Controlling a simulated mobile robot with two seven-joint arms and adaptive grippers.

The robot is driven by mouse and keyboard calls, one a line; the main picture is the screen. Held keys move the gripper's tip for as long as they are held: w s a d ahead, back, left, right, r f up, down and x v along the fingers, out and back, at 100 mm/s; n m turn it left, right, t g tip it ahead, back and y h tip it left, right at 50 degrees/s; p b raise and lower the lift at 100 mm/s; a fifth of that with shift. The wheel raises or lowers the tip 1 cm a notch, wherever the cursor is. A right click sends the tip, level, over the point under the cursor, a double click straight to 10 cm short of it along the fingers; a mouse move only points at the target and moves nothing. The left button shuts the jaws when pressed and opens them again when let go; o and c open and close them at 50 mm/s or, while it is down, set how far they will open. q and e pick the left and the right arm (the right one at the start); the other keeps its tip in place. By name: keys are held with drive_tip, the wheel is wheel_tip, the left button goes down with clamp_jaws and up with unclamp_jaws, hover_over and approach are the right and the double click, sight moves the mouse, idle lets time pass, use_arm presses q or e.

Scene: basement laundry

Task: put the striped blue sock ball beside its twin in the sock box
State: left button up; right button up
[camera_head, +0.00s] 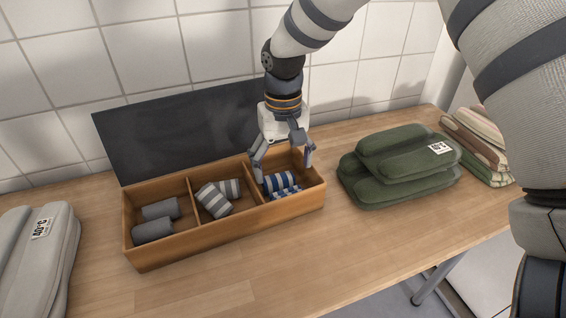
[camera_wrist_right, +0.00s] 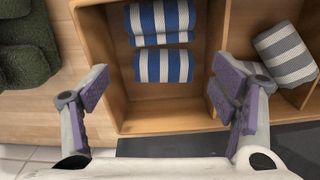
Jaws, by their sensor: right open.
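The sock box (camera_head: 185,241) is a wooden tray with three compartments and a raised dark lid (camera_head: 180,130). Two blue-and-white striped sock balls lie side by side in its right compartment, one (camera_head: 279,181) behind the other (camera_head: 287,194). In the wrist view, one blue ball (camera_wrist_right: 160,17) is near the top and the other (camera_wrist_right: 163,66) sits just below it. My right gripper (camera_head: 283,163) is over this compartment, pointing down. Its fingers are spread and empty, apart from both balls in the wrist view (camera_wrist_right: 158,92). My left gripper is out of view.
Grey striped sock balls (camera_head: 214,201) fill the middle compartment and dark grey ones (camera_head: 153,230) the left. Green folded towels (camera_head: 400,180) stand right of the box, striped towels (camera_head: 480,148) behind them, light grey ones (camera_head: 40,255) at far left. The front tabletop is clear.

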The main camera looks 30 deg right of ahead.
wheel_tip(320, 180, up, 13)
drive_tip(key=shift+p, duration=0.4)
